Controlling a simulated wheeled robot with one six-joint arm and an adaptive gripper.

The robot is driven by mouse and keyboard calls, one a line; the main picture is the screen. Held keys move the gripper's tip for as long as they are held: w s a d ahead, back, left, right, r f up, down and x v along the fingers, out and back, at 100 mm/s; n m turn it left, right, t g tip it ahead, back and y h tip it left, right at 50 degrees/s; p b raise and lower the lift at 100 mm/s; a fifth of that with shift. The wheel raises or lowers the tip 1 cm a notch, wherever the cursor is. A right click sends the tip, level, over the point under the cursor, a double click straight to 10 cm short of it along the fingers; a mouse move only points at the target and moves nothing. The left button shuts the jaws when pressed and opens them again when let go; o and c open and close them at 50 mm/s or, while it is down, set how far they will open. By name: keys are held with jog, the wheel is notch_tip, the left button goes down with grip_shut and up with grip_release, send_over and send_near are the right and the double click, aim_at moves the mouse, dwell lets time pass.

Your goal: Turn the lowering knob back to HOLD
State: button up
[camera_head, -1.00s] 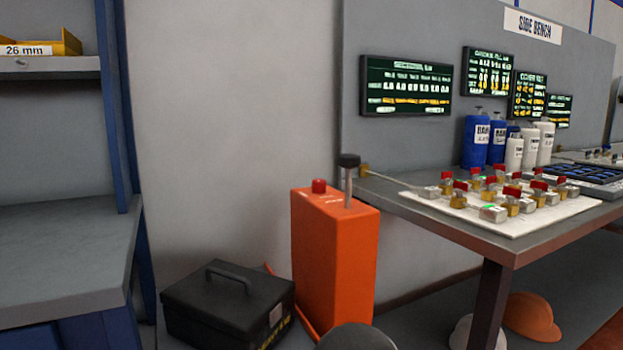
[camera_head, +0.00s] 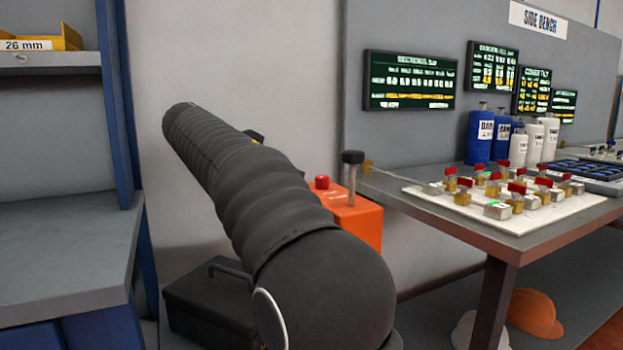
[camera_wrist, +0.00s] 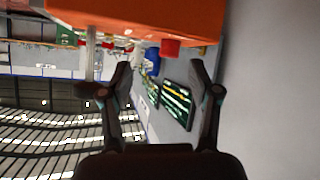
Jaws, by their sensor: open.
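An orange box (camera_head: 362,222) stands on the floor left of the bench, largely hidden behind my arm in the head view. On its top are a red knob (camera_head: 322,182) and a grey post with a black cap (camera_head: 352,158). The lettering by the red knob is too small to read. In the wrist view, which is turned over, the orange box (camera_wrist: 140,14) fills the top and the red knob (camera_wrist: 170,48) hangs from it. My gripper (camera_wrist: 161,78) is open and empty, its fingers apart below the knob in the picture, not touching it.
A black toolbox (camera_head: 205,305) lies left of the orange box. The side bench (camera_head: 510,247) at right holds a white board (camera_head: 435,198) with several small valves, and bottles. A shelf unit (camera_head: 65,255) stands at left.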

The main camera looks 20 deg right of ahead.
aim_at(318, 177)
jog(key=w+d+f+m, duration=0.1)
jog(key=d, duration=0.3)
jog(key=w+d+f+m+h, duration=0.1)
jog(key=w+d, duration=0.1)
jog(key=d, duration=0.1)
jog(key=w+d+f+m, duration=0.1)
jog(key=w+d, duration=0.1)
jog(key=d, duration=0.2)
jog(key=shift+w+d+f+g+h, duration=0.1)
jog(key=shift+w+d+g+h, duration=0.2)
jog(key=shift+g+h, duration=0.1)
jog(key=c, duration=1.2)
